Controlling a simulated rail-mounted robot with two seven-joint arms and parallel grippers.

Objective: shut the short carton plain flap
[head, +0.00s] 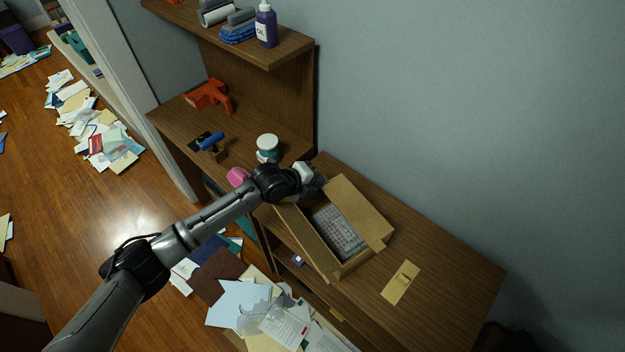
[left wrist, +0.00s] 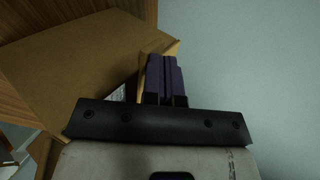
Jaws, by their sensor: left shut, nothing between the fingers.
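An open brown cardboard carton (head: 322,262) sits on the wooden cabinet top, with a grey patterned item (head: 340,232) inside. A broad plain flap (head: 361,208) stands out along its wall side. A small flap piece (head: 378,245) shows at its near right corner. My left gripper (head: 316,185) is at the carton's far end, and its wrist and fingers partly hide that end. In the left wrist view the purple fingers (left wrist: 165,80) are shut and empty, beside the edge of a cardboard flap (left wrist: 80,62). I cannot tell whether they touch it.
A tan card piece (head: 400,283) lies on the cabinet top (head: 448,277) to the right, with bare room around it. A white-lidded jar (head: 267,148) and a pink object (head: 237,177) are near my left forearm. The wall rises behind. Papers (head: 250,305) litter the floor.

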